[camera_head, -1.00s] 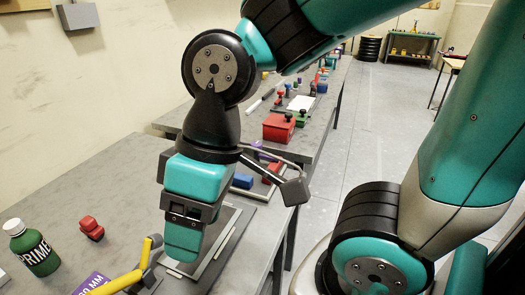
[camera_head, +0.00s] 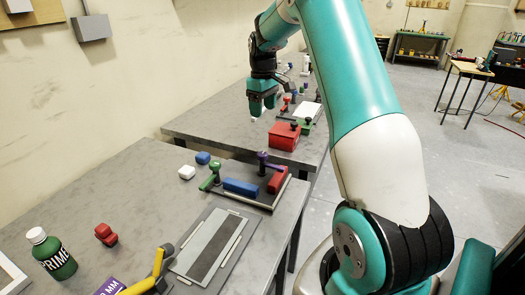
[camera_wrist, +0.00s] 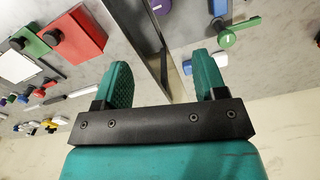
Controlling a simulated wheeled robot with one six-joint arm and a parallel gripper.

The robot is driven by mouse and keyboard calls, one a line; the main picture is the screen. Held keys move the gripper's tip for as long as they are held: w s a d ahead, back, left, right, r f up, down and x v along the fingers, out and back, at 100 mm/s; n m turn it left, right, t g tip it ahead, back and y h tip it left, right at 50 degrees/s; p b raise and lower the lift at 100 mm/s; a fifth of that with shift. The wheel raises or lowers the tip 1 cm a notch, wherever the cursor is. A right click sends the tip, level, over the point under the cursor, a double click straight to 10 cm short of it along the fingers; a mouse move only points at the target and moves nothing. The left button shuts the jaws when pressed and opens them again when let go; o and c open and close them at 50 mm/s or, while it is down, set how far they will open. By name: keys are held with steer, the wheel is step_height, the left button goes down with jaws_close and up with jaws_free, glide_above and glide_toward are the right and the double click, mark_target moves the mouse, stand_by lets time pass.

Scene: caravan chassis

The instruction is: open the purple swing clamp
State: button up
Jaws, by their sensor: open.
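The purple swing clamp (camera_head: 262,158) stands upright at the back of a dark fixture plate (camera_head: 262,201) on the near bench. A green clamp (camera_head: 210,178) stands at the plate's left end. My gripper (camera_head: 262,103) is open and empty, beyond the fixture and above the farther bench. In the wrist view, my open fingers (camera_wrist: 163,75) have nothing between them. A purple part (camera_wrist: 161,6), probably the clamp's knob, is cut off at the top edge there.
A red box (camera_head: 284,136) sits on the farther bench. A green bottle (camera_head: 52,254), red piece (camera_head: 106,234) and yellow-handled clamp (camera_head: 145,280) are nearer.

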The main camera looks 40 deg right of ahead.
mark_target(262, 154)
step_height(262, 154, down, 17)
steer(key=p, duration=0.4)
steer(key=shift+a+r, duration=0.1)
jaws_close()
steer(key=shift+a, duration=0.1)
